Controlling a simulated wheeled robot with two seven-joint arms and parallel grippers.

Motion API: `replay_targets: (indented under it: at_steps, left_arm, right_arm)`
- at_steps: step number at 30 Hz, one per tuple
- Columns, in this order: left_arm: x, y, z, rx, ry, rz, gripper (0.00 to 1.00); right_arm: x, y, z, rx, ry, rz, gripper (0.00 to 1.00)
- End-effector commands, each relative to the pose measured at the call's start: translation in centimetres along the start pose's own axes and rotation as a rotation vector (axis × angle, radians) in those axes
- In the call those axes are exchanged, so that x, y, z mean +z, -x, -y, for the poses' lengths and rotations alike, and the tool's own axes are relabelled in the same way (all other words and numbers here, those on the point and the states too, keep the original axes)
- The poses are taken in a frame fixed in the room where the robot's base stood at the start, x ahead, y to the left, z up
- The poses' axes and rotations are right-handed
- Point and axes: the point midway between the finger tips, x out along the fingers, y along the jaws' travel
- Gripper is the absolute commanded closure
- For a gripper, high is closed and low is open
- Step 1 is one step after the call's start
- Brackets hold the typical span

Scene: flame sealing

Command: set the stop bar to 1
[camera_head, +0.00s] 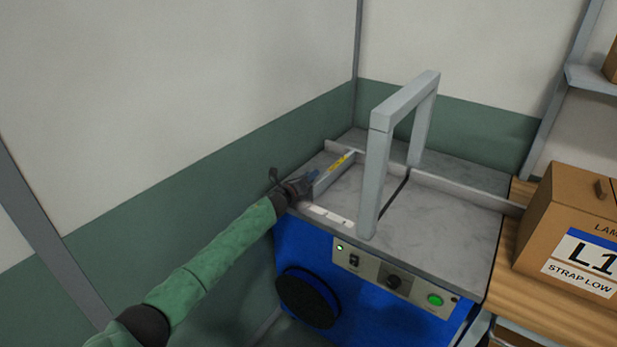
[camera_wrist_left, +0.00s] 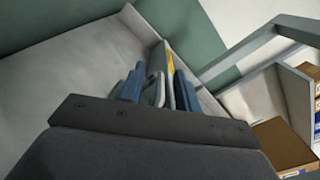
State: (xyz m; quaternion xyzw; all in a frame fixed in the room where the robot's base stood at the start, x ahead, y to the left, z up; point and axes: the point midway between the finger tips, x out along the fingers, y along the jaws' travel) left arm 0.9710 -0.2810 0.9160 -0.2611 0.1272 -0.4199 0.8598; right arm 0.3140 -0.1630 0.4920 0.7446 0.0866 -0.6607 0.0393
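The stop bar (camera_head: 336,172) is a grey bar with a yellow label, lying across the left part of the machine's marbled grey top. A white scale strip (camera_head: 328,215) lies on the top near the front edge; its marks are too small to read. My left gripper (camera_head: 312,179) is at the bar's near end. In the left wrist view, its blue fingers (camera_wrist_left: 160,90) stand on either side of a grey-green handle (camera_wrist_left: 156,88) and the bar; whether both fingers touch is unclear. The yellow label (camera_wrist_left: 170,62) shows just beyond them. My right gripper is out of view.
A grey arch (camera_head: 376,170) stands over the top, right of the bar. The blue machine body carries a front panel (camera_head: 371,269) with a knob and green button. A cardboard box (camera_head: 562,215) sits on the wooden table at right. A wall is close behind and left.

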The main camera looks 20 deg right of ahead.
Motion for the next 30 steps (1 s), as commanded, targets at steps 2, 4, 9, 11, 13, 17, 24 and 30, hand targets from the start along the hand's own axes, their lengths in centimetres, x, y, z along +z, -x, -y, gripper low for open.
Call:
replay_targets:
  at_steps: [2,4,9,11,13,17,24,30]
  left_arm:
    - [0.0,0.0,0.0,0.000,0.000,0.000,0.68]
    - [0.0,0.0,0.0,0.000,0.000,0.000,0.68]
    - [0.0,0.0,0.0,0.000,0.000,0.000,1.00]
    - [0.0,0.0,0.1,-0.001,0.000,0.000,1.00]
    - [0.0,0.0,0.1,-0.001,0.000,0.000,1.00]
    - [-0.4,-0.1,0.8,-0.002,0.001,-0.001,1.00]
    - [-3.9,-0.1,6.0,-0.005,0.003,-0.003,1.00]
    - [-6.7,-0.1,10.3,-0.004,0.003,-0.002,1.00]
  right_arm:
    - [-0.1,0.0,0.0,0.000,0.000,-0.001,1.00]
    - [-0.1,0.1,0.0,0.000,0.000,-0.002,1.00]
    - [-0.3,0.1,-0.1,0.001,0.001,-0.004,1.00]
    - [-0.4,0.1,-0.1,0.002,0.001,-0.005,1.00]
    - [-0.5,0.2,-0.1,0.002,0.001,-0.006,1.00]
    - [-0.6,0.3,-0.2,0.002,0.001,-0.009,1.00]
    - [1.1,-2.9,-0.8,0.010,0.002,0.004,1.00]
    - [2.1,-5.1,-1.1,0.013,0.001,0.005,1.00]
